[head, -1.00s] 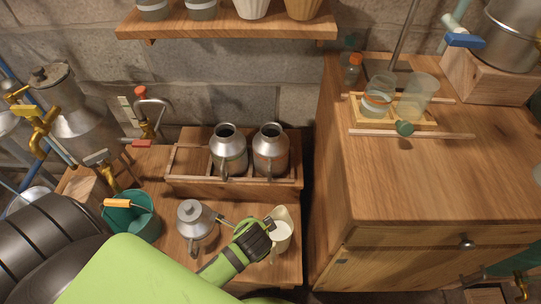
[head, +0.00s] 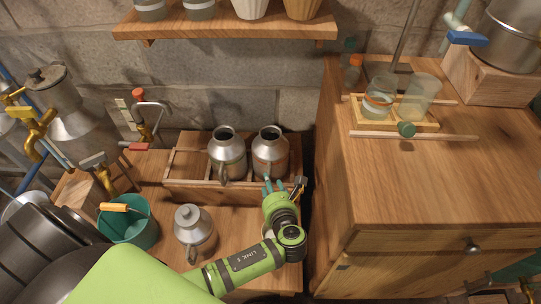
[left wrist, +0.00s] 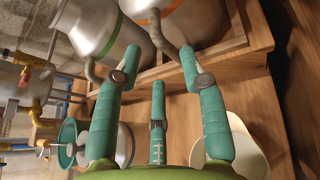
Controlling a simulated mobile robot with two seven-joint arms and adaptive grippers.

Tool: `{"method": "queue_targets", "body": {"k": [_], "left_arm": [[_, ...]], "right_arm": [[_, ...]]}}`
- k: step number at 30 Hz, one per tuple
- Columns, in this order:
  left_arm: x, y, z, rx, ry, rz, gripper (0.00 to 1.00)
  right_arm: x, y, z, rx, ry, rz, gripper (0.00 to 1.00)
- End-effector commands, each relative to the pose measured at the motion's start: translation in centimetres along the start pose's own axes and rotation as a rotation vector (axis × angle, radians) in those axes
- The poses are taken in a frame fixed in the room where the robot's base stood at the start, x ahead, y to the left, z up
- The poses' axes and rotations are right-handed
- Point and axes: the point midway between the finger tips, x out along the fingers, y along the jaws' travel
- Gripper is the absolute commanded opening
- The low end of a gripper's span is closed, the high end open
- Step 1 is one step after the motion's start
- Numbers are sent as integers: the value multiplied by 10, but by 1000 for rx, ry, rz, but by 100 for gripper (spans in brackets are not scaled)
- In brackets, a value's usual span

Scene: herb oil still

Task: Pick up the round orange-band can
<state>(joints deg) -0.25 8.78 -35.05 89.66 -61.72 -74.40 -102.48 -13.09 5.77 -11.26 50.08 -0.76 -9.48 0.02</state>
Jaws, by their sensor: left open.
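The round orange-band can (head: 270,155) is a metal can with a dark open mouth. It stands upright at the right in a low wooden rack (head: 235,190). A similar can with a green band (head: 227,158) stands to its left. My left gripper (head: 274,184) is just in front of the orange-band can, low by the rack's front rail. In the left wrist view its teal fingers (left wrist: 158,60) are spread and empty. There the orange-band can (left wrist: 160,12) is beyond the fingertips, partly cut off by the frame. Contact cannot be told. My right gripper is not in view.
A lidded metal pot (head: 193,228) and a teal bucket (head: 128,222) stand left of my forearm. A cream jug (left wrist: 240,150) is close under my gripper, mostly hidden in the head view. A wooden cabinet (head: 440,190) rises at the right. A shelf (head: 225,26) hangs above.

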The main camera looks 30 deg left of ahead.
Motion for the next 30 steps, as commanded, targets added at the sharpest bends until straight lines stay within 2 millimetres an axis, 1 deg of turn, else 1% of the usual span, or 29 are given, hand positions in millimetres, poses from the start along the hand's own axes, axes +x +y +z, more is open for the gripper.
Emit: {"method": "queue_targets", "body": {"k": [7,10,13,19,20,21,22,23,30], "left_arm": [[35,-5,10,-5,-1,3,42],[47,-4,9,-3,1,2,42],[52,-4,10,-5,2,1,42],[53,-4,10,-6,3,0,42],[53,-4,10,-6,3,0,38],[53,-4,10,-6,3,0,22],[52,-4,10,-6,3,0,10],[52,-4,10,-6,3,1,0],[52,-4,11,-7,1,0,0]], "right_arm": [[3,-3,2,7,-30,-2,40],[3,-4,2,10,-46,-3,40],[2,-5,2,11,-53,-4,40],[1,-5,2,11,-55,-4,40],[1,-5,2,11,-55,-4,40],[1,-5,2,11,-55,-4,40],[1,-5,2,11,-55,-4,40],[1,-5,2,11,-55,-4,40],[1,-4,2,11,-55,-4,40]]}}
